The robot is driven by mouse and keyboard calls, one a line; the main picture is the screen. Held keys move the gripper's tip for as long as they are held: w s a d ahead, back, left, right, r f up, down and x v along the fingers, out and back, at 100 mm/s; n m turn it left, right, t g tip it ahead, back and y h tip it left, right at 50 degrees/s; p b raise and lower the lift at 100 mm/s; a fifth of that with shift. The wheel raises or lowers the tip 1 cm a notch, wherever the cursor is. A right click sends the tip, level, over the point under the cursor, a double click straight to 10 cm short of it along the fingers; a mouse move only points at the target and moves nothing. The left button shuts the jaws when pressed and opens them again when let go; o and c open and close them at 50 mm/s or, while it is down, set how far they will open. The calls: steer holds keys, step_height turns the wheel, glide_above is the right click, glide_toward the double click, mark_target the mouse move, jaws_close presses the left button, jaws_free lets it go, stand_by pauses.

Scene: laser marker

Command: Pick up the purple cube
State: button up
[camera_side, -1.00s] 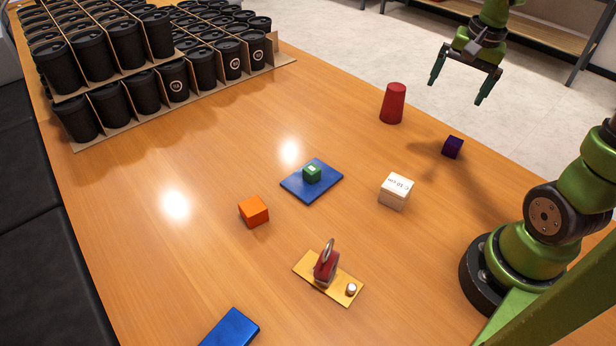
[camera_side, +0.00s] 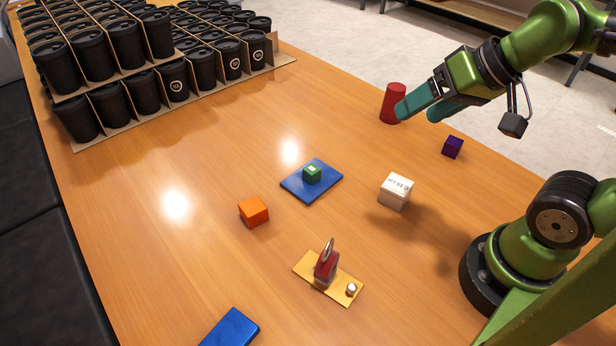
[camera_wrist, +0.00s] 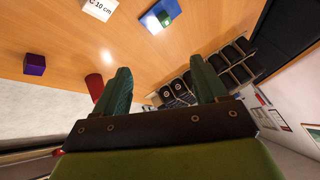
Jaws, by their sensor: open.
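The small purple cube (camera_side: 452,147) sits on the wooden table near its far right edge, right of the red cup. In the wrist view the purple cube (camera_wrist: 34,64) lies at the left, outside the fingers. My gripper (camera_side: 416,112) is open and empty, tilted with its fingers pointing left and slightly down. In the side view it is up and left of the cube, and its fingertips overlap the red cup in the picture. In the wrist view my gripper (camera_wrist: 163,82) has its two fingers spread apart with nothing between them.
The red cup (camera_side: 391,101) stands close by. A white box (camera_side: 396,192), a green cube (camera_side: 312,172) on a blue plate (camera_side: 296,184), an orange cube (camera_side: 254,212) and a yellow board (camera_side: 341,287) with a clamp-like part are on the table. Black cups (camera_side: 126,50) fill the far left.

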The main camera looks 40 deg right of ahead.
steer(key=w+d+f+m+g+h, duration=0.1)
steer(key=w+d+f+m+g, duration=0.2)
steer(key=d, duration=0.4)
steer(key=m+g+h, duration=0.1)
steer(key=m+g, duration=0.3)
steer(key=m, duration=1.9)
glide_above(455, 141)
step_height(455, 141, down, 5)
steer(key=m, duration=0.4)
steer(key=f, duration=1)
steer(key=shift+s+d, duration=0.1)
steer(key=shift+s, duration=0.1)
steer(key=shift+w+f, duration=0.2)
steer(key=shift+f, duration=2.65)
steer(key=c, duration=1.2)
steer(key=shift+o, duration=0.2)
steer(key=shift+r, duration=0.1)
